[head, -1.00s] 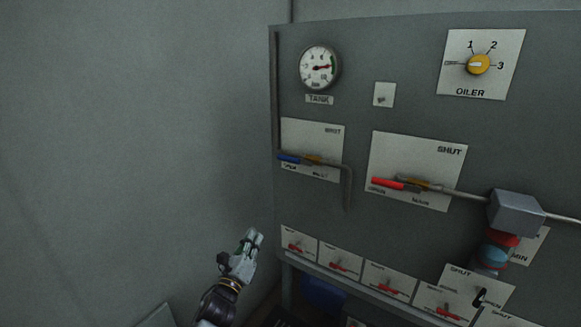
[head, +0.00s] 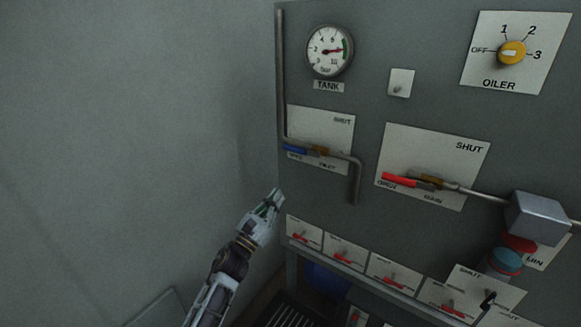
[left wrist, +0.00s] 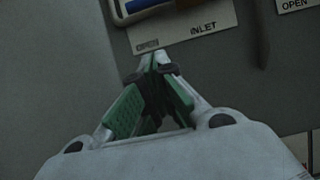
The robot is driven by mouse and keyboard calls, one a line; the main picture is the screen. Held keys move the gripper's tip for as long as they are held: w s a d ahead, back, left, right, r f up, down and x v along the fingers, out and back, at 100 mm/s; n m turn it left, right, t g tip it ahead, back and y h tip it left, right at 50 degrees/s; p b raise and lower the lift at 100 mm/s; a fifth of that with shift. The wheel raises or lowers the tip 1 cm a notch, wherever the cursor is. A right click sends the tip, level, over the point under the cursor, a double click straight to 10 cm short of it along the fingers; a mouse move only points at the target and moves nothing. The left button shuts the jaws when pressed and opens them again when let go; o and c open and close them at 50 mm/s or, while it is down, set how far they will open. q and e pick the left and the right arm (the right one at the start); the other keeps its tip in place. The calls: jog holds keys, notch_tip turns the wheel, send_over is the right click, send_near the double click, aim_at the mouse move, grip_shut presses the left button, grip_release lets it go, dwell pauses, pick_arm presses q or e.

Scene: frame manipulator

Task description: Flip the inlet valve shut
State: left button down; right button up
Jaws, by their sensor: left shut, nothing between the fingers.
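The inlet valve is a blue-handled lever (head: 296,148) on a white plate (head: 338,125) marked SHUT at the top and INLET at the bottom. Its handle lies level, pointing left over the OPEN mark, on a brass body joined to a grey pipe. My left gripper (head: 277,196) is shut and empty, below and left of the plate, apart from the handle. In the left wrist view the closed fingertips (left wrist: 155,62) lie just below the OPEN mark, and part of the blue handle (left wrist: 143,5) shows at the top edge. My right gripper is not in view.
A red-handled main valve (head: 403,180) sits to the right, with a grey box (head: 537,216) on its pipe. A vertical pipe (head: 281,75) runs along the panel's left edge. Small red switches (head: 343,258) line the panel's bottom. Free room lies left, before the bare wall.

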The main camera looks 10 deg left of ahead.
aim_at(299, 151)
pick_arm(q)
jog(key=shift+w, duration=0.1)
jog(key=w+d+r+p, duration=0.3)
jog(key=w+r, duration=0.4)
jog(key=r, duration=0.1)
jog(key=shift+w, duration=0.2)
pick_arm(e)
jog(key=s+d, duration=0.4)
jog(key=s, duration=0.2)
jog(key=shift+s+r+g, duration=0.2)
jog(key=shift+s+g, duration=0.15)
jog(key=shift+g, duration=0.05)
pick_arm(q)
jog(key=shift+r+m, duration=0.2)
jog(key=shift+m, duration=0.2)
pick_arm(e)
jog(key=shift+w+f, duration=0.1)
pick_arm(q)
jog(key=shift+a+r+h, duration=0.1)
jog(key=shift+h, duration=0.3)
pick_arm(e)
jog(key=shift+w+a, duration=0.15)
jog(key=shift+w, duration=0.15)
pick_arm(q)
jog(key=shift+w+r+m+g, duration=0.1)
jog(key=shift+m+g, duration=0.2)
jog(key=shift+m, duration=0.1)
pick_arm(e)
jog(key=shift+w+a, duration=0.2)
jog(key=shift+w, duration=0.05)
